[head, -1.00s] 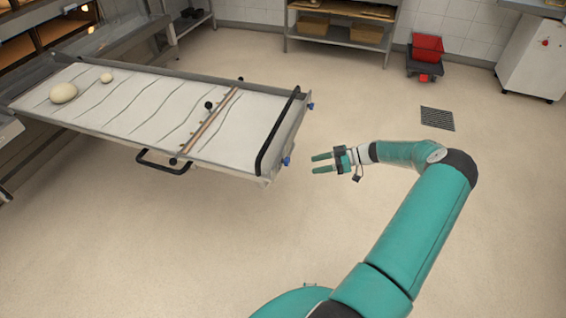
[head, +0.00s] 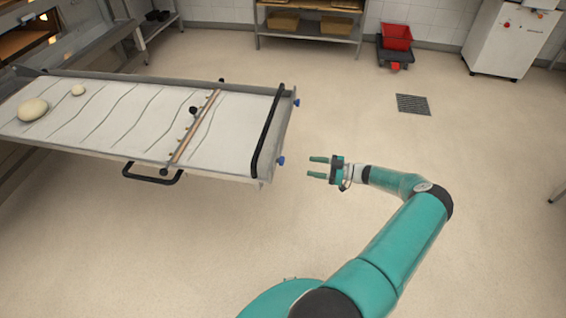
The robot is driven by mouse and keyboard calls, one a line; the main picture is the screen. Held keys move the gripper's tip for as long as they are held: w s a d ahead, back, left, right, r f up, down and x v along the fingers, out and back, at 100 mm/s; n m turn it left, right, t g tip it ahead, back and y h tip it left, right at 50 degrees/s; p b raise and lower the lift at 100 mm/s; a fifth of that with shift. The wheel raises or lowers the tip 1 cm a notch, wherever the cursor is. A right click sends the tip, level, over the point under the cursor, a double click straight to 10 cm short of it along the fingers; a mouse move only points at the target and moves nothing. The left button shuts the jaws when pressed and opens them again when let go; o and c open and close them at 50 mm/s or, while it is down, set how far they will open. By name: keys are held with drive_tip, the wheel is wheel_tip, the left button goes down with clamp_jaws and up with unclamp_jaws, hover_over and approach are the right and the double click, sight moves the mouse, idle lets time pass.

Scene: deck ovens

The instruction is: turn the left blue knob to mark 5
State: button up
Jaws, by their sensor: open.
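Two blue knobs are on the right end of a long white-topped loader (head: 233,131). The nearer, left blue knob (head: 281,160) is at the lower corner, and the farther blue knob (head: 296,102) is at the upper one. My gripper (head: 311,167) is just right of the near knob, with its two green fingers pointing left at the loader's end. The fingers are open and empty, with a small gap between them and the knob. The dial marks are too small to read.
A black bar (head: 271,133) crosses the loader's right end, and a black handle (head: 152,174) sticks out from its near side. Two dough balls lie at its left, the larger (head: 33,110) nearer. The floor around my arm is clear.

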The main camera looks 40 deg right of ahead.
sight(280, 161)
drive_tip(key=x, duration=1.1)
drive_tip(key=shift+w+a, duration=0.2)
drive_tip(key=shift+a, duration=0.05)
drive_tip(key=shift+c, duration=0.5)
drive_tip(key=c, duration=0.9)
